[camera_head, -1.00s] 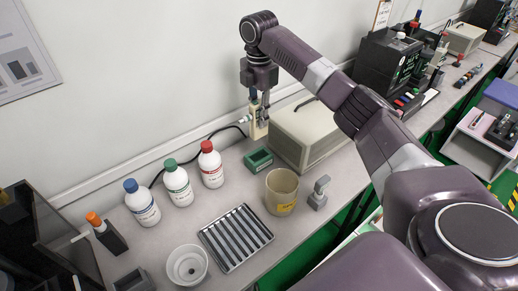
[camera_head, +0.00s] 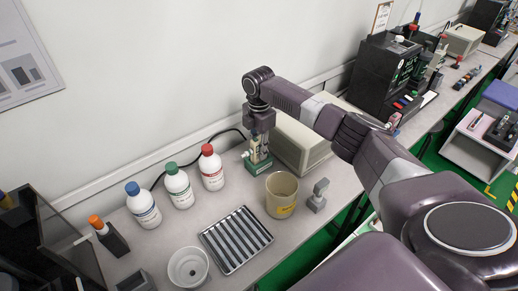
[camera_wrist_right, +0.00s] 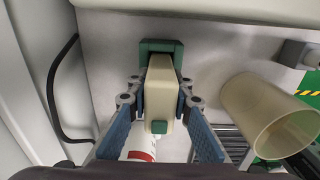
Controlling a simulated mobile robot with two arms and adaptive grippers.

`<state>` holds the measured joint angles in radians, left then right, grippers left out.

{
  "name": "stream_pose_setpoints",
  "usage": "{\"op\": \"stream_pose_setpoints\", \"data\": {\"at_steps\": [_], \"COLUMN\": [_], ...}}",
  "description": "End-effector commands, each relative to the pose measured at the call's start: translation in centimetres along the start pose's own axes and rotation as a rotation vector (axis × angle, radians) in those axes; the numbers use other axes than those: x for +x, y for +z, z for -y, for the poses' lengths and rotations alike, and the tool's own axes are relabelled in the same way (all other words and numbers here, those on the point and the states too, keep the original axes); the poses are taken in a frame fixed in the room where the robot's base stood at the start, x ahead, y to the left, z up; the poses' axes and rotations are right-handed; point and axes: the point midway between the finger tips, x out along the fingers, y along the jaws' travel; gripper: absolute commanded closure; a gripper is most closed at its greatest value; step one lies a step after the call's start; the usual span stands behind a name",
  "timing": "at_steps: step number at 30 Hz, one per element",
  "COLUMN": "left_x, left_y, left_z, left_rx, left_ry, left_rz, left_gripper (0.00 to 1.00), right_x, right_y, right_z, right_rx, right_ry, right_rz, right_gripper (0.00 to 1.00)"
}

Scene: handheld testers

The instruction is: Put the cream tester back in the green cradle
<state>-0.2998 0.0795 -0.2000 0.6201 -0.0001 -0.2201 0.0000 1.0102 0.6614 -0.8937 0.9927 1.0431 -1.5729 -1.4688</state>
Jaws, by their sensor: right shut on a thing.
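The cream tester (camera_head: 256,150) is upright between the fingers of my right gripper (camera_head: 259,141), which is shut on it. The tester also shows in the right wrist view (camera_wrist_right: 160,82), with a blue-padded finger on each side and a small green part on its near face. The green cradle (camera_head: 259,167) stands on the bench directly under the tester; its far part shows beyond the tester in the wrist view (camera_wrist_right: 152,46). The tester's lower end meets the cradle, but I cannot tell how deep it sits. My left gripper is not in view.
A beige box (camera_head: 303,145) stands close to the right of the cradle. A red-capped bottle (camera_head: 211,170) is to its left, and a beige cup (camera_head: 281,197) is in front. A ribbed tray (camera_head: 236,240) lies nearer. A black cable (camera_head: 180,160) runs along the wall.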

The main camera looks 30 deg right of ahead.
Motion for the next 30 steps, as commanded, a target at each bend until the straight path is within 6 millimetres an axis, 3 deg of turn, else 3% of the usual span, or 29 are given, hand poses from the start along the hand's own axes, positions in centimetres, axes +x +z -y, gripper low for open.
{"op": "stream_pose_setpoints", "data": {"at_steps": [5, 6, 11, 22, 30], "left_x": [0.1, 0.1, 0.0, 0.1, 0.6], "left_y": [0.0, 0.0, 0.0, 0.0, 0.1], "left_z": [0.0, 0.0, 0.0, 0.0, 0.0], "left_rx": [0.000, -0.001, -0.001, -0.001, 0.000], "left_ry": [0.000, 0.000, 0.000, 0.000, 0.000], "left_rz": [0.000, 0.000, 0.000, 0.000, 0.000], "left_gripper": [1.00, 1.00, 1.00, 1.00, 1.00], "right_x": [0.2, 0.3, 0.3, -0.5, -5.5], "right_y": [0.0, 0.0, 0.0, 0.0, 0.0], "right_z": [0.0, 0.0, 0.0, -0.1, -0.2], "right_rx": [0.000, 0.000, 0.000, -0.001, 0.000], "right_ry": [0.001, 0.000, 0.000, 0.002, 0.005], "right_rz": [-0.001, 0.000, 0.000, -0.001, -0.001], "right_gripper": [1.00, 0.79, 0.63, 0.63, 0.63]}}
